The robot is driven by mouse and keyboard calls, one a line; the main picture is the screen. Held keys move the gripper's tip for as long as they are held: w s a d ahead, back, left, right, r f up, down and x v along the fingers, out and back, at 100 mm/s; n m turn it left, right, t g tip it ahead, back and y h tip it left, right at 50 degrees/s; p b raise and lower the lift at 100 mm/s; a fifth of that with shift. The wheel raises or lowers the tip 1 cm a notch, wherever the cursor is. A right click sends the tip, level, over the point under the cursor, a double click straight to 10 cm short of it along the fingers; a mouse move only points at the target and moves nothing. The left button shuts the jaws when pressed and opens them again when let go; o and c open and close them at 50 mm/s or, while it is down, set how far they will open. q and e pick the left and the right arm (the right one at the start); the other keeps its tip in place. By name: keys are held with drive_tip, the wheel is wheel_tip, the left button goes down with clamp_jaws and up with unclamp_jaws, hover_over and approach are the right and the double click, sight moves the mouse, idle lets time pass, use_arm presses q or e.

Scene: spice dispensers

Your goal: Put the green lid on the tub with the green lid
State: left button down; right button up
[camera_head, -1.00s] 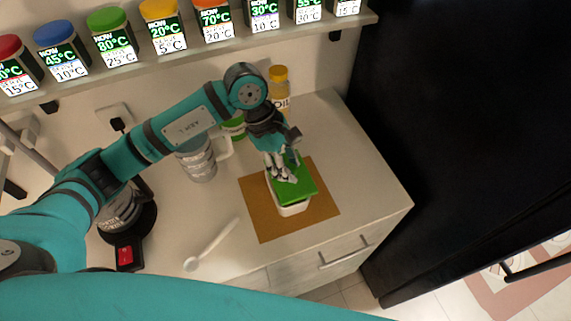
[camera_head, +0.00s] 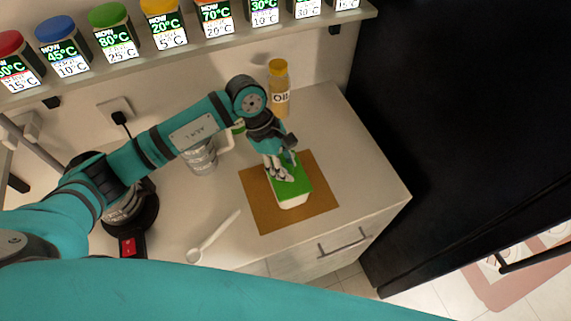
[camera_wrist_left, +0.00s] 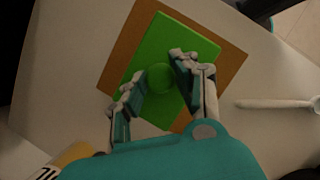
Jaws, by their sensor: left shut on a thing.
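The green lid (camera_head: 301,188) is a flat rectangle lying over the white tub (camera_head: 294,202), whose front side shows below it. In the head view the lid looks lined up with the tub's top; whether it is fully seated I cannot tell. In the left wrist view the lid (camera_wrist_left: 208,50) has a round green knob (camera_wrist_left: 160,78). My left gripper (camera_head: 281,176) is above the lid, its fingers shut on the knob from both sides. It also shows in the left wrist view (camera_wrist_left: 158,82), where the tub is hidden under the lid. My right gripper is not in view.
The tub stands on a brown mat (camera_head: 262,212) on the white counter (camera_head: 355,165). A white spoon (camera_head: 213,238) lies in front left. A shelf of spice dispensers (camera_head: 165,25) runs along the wall.

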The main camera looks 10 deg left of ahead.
use_arm(q)
drive_tip(key=shift+f, duration=0.3)
drive_tip(key=c, duration=1)
unclamp_jaws()
drive_tip(key=shift+r, duration=0.1)
drive_tip(key=shift+r+p, duration=0.65)
drive_tip(key=shift+p, duration=0.05)
drive_tip(key=shift+w+a+r+b, duration=0.1)
drive_tip(key=shift+a+r+b, duration=0.1)
drive_tip(key=shift+b, duration=0.1)
drive_tip(key=b+v, duration=0.4)
drive_tip(key=v, duration=0.7)
drive_tip(key=shift+r, duration=0.25)
drive_tip(key=shift+d, duration=0.1)
